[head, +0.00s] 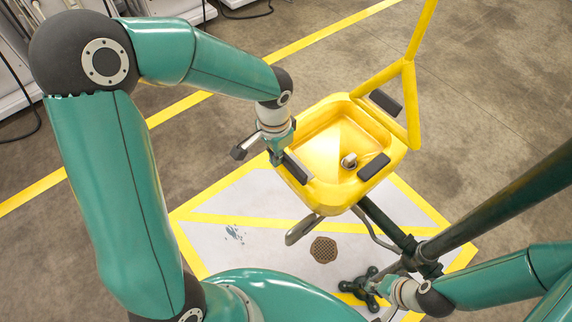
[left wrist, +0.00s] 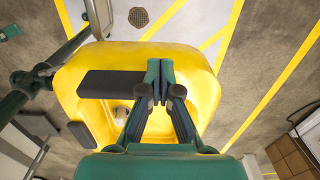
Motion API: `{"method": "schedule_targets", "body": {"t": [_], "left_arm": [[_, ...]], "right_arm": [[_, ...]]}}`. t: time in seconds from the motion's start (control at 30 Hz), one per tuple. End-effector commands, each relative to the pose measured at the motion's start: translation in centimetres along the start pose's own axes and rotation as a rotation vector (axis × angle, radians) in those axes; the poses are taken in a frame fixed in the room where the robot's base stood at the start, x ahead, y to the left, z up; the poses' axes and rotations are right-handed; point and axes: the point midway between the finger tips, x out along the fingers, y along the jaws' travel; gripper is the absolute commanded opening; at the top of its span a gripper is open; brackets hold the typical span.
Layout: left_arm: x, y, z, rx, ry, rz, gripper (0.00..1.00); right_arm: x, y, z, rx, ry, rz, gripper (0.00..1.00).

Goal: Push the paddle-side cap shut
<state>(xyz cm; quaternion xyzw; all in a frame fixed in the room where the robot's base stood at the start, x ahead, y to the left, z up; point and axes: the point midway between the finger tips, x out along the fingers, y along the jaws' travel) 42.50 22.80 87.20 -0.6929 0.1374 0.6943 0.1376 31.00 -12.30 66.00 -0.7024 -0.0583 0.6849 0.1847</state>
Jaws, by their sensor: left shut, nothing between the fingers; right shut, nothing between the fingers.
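The yellow basin (head: 330,197) holds a small metallic nozzle (head: 348,160). A grey paddle-like plate (head: 303,228) hangs under the basin's front left. I cannot tell which dark piece is the paddle-side cap. My left gripper (head: 279,152) is shut and empty at the basin's left rim, next to a dark strip (head: 297,167); its fingertips (left wrist: 160,72) are together over the basin. My right gripper (head: 382,284) is shut, low at the front right.
A yellow frame (head: 411,100) rises at the basin's back right, with another dark flap (head: 385,101) by it. A dark green pole (head: 500,205) slants in from the right. A drain (head: 323,249) lies in the yellow-edged white floor patch. The floor behind is open.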

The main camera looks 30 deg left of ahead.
Motion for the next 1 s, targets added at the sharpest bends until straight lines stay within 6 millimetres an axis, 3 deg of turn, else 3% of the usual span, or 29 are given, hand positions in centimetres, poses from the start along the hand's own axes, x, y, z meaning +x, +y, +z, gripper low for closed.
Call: {"method": "schedule_targets", "body": {"t": [0.7, 1.0], "left_arm": [[0.0, 0.0, -3.6, 0.001, 0.002, 0.0, 0.0], [0.0, 0.0, -3.8, 0.0, 0.001, 0.0, 0.0]], "right_arm": [[-0.5, -0.2, 0.0, 0.0, 0.0, 0.0, 0.0], [-0.6, -0.2, 0.0, 0.0, 0.0, 0.0, 0.0]]}}
